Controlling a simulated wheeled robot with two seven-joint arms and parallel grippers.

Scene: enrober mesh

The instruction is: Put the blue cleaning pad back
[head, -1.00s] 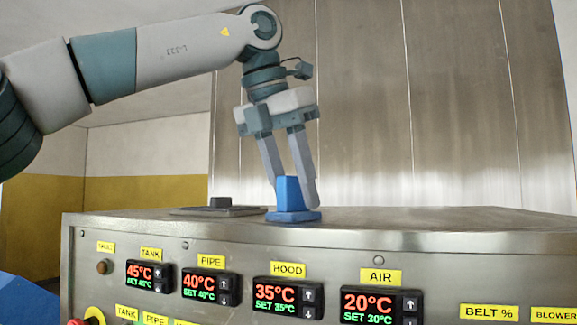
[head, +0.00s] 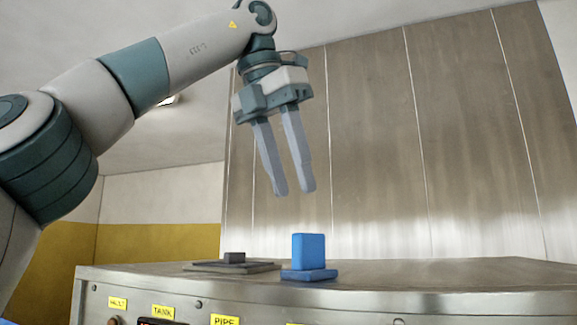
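The blue cleaning pad (head: 308,251) has an upright block on a flat blue base. It rests on top of the steel cabinet (head: 430,278), near the front edge. My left gripper (head: 294,193) hangs above the pad, fingers pointing down and apart, with nothing between them. A clear gap separates the fingertips from the pad's top. My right gripper is not in view.
The cabinet top to the right of the pad is clear. Tall steel panels (head: 380,130) stand behind.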

